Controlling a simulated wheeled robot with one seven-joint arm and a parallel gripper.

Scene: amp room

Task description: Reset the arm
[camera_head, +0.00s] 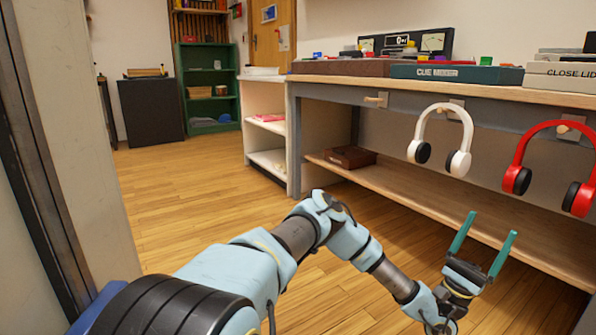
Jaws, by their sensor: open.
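My gripper (484,243) is at the lower right, with its two green fingers apart and nothing between them. My light-blue and grey arm (345,238) reaches from the bottom left across the floor to the right, bent at a raised middle joint. The gripper points up and away, in front of the bench's lower shelf in the picture. It appears below the white headphones (441,139) and red headphones (553,166), which hang from the bench front. No contact with them shows.
The workbench (482,106) carries a box labelled "CUE" (457,73) and a "CLOSE LID" box (562,76). A brown box (350,157) lies on its lower shelf (428,194). A wall edge (90,130) stands close at left. Wooden floor (190,190) is open toward the green shelf (209,87).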

